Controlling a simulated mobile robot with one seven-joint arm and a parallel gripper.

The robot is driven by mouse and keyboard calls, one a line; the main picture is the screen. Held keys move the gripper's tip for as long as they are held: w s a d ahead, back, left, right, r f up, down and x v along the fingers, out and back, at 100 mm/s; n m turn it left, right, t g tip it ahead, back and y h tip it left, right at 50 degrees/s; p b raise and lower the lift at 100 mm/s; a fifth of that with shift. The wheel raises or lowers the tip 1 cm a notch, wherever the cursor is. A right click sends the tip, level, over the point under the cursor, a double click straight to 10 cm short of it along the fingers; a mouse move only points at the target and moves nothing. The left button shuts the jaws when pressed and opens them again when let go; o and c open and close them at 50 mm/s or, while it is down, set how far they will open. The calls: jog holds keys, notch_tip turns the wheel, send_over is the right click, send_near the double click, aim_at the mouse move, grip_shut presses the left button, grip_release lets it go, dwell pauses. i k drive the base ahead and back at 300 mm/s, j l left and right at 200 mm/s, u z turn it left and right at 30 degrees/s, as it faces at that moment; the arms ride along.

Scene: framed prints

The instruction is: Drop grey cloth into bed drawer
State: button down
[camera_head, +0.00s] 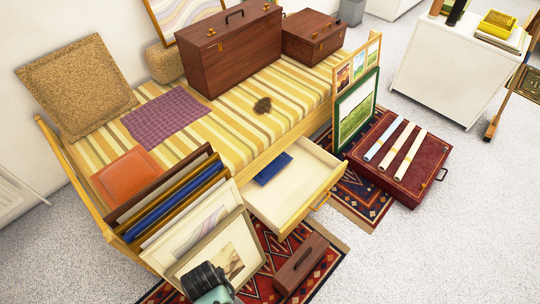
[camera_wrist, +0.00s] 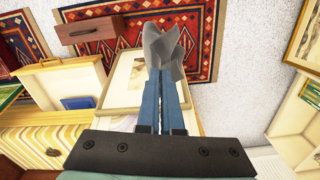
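The grey cloth (camera_wrist: 162,48) hangs at the fingertips of my gripper (camera_wrist: 164,74) in the wrist view. The two blue fingers are close together, shut on it. The bed drawer (camera_head: 310,175) is pulled out from under the striped bed, open at the top, with a dark blue flat item (camera_head: 272,168) inside. In the wrist view the drawer (camera_wrist: 72,76) lies to the left of the cloth, apart from it. In the head view my dark wrist is at the bottom, in front of the framed prints; the cloth and fingertips cannot be made out there.
Framed prints (camera_head: 222,252) lean in a row at the bed's near end, left of the drawer. A brown wooden box (camera_head: 300,263) sits on the patterned rug before the drawer. A framed green landscape (camera_head: 355,112) and a red case (camera_head: 400,165) stand to the right.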

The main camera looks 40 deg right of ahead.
aim_at(285, 200)
jog(key=l, duration=0.55)
jog(key=k+l+u, duration=0.1)
jog(key=l, duration=1.05)
jog(key=i+l, duration=0.1)
jog(key=l, duration=0.3)
jog(key=i+l+u, duration=0.1)
jog(key=l, duration=0.25)
jog(key=i+l, duration=0.1)
jog(key=l, duration=0.3)
jog(key=i+l+u, duration=0.1)
jog(key=l, duration=0.3)
jog(key=i+l, duration=0.3)
jog(key=i, duration=0.2)
jog(key=i+l+u, duration=0.1)
jog(key=i+l, duration=0.25)
jog(key=i, duration=0.1)
